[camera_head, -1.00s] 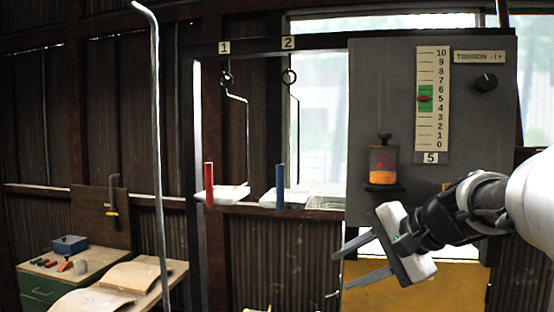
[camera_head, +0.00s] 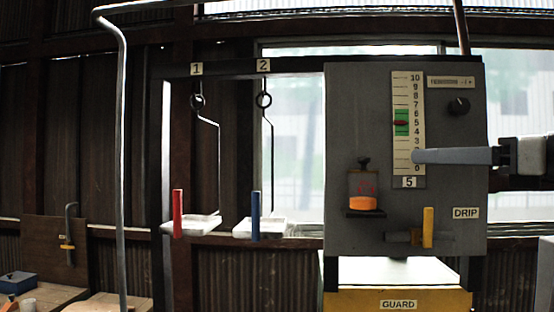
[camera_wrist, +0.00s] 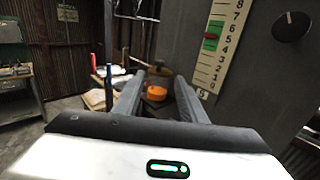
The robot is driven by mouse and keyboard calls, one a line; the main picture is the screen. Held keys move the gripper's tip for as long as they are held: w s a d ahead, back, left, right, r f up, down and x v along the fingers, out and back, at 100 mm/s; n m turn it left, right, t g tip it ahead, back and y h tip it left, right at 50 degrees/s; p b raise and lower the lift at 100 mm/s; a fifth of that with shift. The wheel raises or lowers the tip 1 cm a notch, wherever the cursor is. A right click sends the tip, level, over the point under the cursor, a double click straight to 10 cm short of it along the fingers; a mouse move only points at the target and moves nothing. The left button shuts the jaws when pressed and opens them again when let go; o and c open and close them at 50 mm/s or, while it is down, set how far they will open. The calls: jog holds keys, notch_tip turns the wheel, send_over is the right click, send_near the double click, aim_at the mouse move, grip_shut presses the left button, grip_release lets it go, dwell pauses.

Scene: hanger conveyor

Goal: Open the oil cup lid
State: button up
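The oil cup (camera_head: 363,187) is mounted on the front of the grey panel. It is a small clear cup with orange at the bottom and a dark lid with a knob (camera_head: 364,162) on top, which looks closed. My gripper (camera_head: 417,156) is to the right of the cup at about lid height, level and pointing left, apart from it. In the wrist view my two fingers (camera_wrist: 159,76) are spread with nothing held between them. The cup's orange part (camera_wrist: 156,93) shows beyond and between the fingertips; its lid is dark and hard to make out there.
The grey panel (camera_head: 345,110) carries a scale (camera_head: 408,100), a black knob (camera_head: 459,106) and a yellow handle (camera_head: 428,227) near the DRIP label. Hangers with white trays and red and blue posts stand left. A bent pole (camera_head: 122,180) rises farther left.

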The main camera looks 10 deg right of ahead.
aim_at(363, 164)
jog(key=p+x, duration=0.1)
jog(key=x, duration=1.3)
jog(key=shift+w+a, duration=0.2)
jog(key=shift+w, duration=0.15)
grip_shut()
